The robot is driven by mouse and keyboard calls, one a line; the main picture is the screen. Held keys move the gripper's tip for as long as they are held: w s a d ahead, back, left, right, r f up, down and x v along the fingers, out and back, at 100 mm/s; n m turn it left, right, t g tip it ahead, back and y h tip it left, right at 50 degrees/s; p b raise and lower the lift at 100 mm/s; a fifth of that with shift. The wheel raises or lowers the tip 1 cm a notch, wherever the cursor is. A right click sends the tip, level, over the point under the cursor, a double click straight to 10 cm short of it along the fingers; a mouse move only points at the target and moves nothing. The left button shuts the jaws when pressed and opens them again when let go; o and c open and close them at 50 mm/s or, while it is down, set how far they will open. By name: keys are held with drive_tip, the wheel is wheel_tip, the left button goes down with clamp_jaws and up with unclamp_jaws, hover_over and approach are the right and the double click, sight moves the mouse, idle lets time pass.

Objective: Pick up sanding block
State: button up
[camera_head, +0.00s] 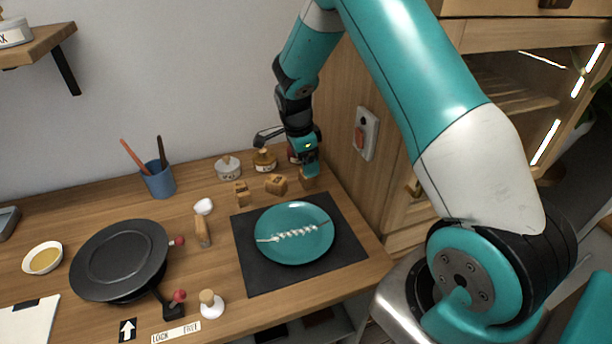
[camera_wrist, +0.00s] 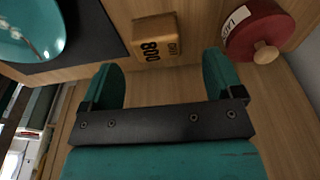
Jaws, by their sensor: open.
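A small wooden sanding block (camera_wrist: 152,27) with a dark "800" label sits on the wooden worktop, just beyond my fingertips in the wrist view. In the head view this block (camera_head: 307,184) is partly hidden by my gripper. Two similar wooden blocks stand to its left, one in the middle (camera_head: 276,184) and one farther left (camera_head: 241,193). My gripper (camera_wrist: 160,70) is open and empty, with the 800 block ahead of the gap between its fingers. In the head view my gripper (camera_head: 308,168) is close above that block; contact cannot be told.
A teal plate (camera_head: 280,251) with a silvery-white seam lies on a dark mat (camera_head: 345,237) in front of the blocks. A red jar (camera_wrist: 257,27) stands right of the block in the wrist view. A wooden cabinet side (camera_head: 342,120) rises close on the right.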

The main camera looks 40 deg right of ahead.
drive_tip(key=f+p, duration=0.1)
drive_tip(key=f, duration=0.4)
drive_tip(key=shift+s+d+p, duration=0.2)
drive_tip(key=shift+p, duration=0.15)
drive_tip(key=c, duration=1.1)
wheel_tip(320, 180, up, 20)
drive_tip(key=b, duration=0.3)
